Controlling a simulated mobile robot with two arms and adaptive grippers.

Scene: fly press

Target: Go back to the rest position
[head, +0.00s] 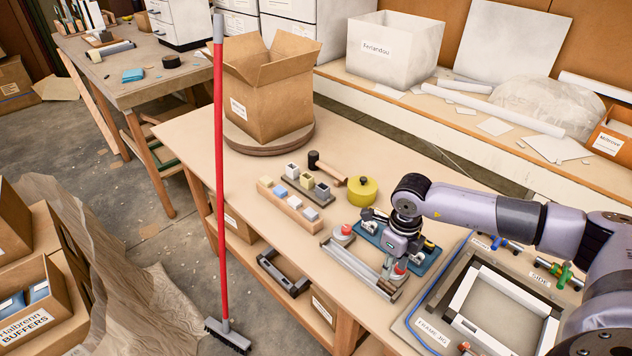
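My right arm reaches in from the right side of the head view. My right gripper (397,266) points down over the workbench (225,160), between a blue tray (428,266) and a grey metal rail fixture (352,264). A red-and-white knob-like piece (398,271) shows right at its fingertips. I cannot tell whether the fingers touch or hold this piece. The fingers are small and partly hidden by the gripper body. My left gripper is not in view.
A frame jig (418,318) lies right of the gripper, under my arm. Left of it are a yellow round tin (362,191), a mallet (327,168) and block holders (290,205). An open cardboard box (268,92) stands farther back. A red broom (219,180) stands before the bench.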

